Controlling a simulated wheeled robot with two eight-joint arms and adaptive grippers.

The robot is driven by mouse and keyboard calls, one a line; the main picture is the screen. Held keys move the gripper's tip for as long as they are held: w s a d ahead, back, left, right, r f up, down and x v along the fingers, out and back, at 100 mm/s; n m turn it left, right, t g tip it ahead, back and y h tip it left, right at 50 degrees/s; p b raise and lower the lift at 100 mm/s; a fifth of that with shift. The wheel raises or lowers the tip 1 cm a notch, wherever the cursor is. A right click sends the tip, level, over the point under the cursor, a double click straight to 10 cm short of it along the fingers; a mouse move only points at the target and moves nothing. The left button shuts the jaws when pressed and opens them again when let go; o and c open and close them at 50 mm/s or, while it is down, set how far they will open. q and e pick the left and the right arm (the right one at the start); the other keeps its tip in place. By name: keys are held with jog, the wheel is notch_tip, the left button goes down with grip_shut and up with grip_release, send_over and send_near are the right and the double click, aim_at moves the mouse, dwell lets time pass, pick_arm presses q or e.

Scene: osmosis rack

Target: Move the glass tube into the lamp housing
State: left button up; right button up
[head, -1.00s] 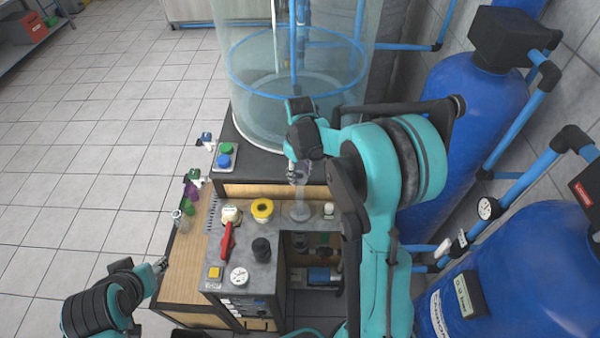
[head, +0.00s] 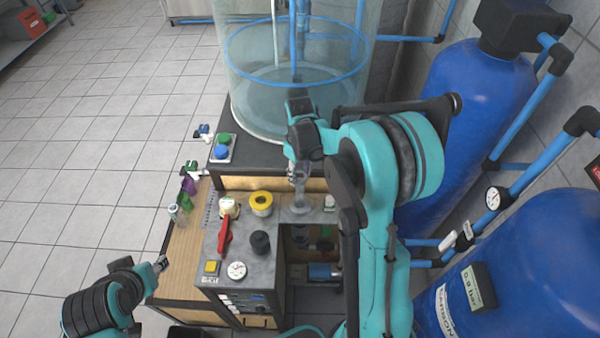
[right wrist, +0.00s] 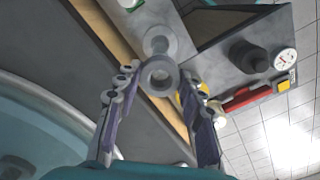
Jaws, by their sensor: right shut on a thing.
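My right gripper (head: 299,172) is shut on the clear grey glass tube (head: 301,189), above the work surface. In the right wrist view the tube's ring-shaped end (right wrist: 160,76) shows between the two fingers of the right gripper (right wrist: 163,86). Beyond the ring is a round grey fitting (right wrist: 158,41), apparently the lamp housing, also in the head view (head: 298,213). The tube's lower end appears close over it; I cannot tell whether it is inside. My left gripper (head: 161,264) is at the lower left, away from the tube; its jaws are too small to judge.
A yellow ring-shaped part (head: 261,203), a red-handled valve (head: 225,236), a black knob (head: 260,242) and a gauge (head: 237,270) sit left of the tube. A large clear tank (head: 255,100) stands behind. Blue cylinders (head: 470,120) stand at right.

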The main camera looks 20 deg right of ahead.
aim_at(300, 198)
jog(key=shift+f+b, duration=1.2)
jog(key=shift+f, duration=0.55)
notch_tip(300, 198, down, 8)
jog(key=b, duration=0.6)
jog(key=shift+r, duration=0.15)
jog(key=shift+b, duration=0.35)
jog(key=shift+f+b, duration=1.1)
jog(key=shift+f, duration=0.3)
jog(key=o, duration=1.3)
jog(key=shift+o, duration=0.2)
jog(key=shift+r, duration=0.2)
notch_tip(300, 198, up, 8)
jog(key=p, duration=0.5)
jog(key=shift+p, duration=0.3)
jog(key=shift+f, duration=0.1)
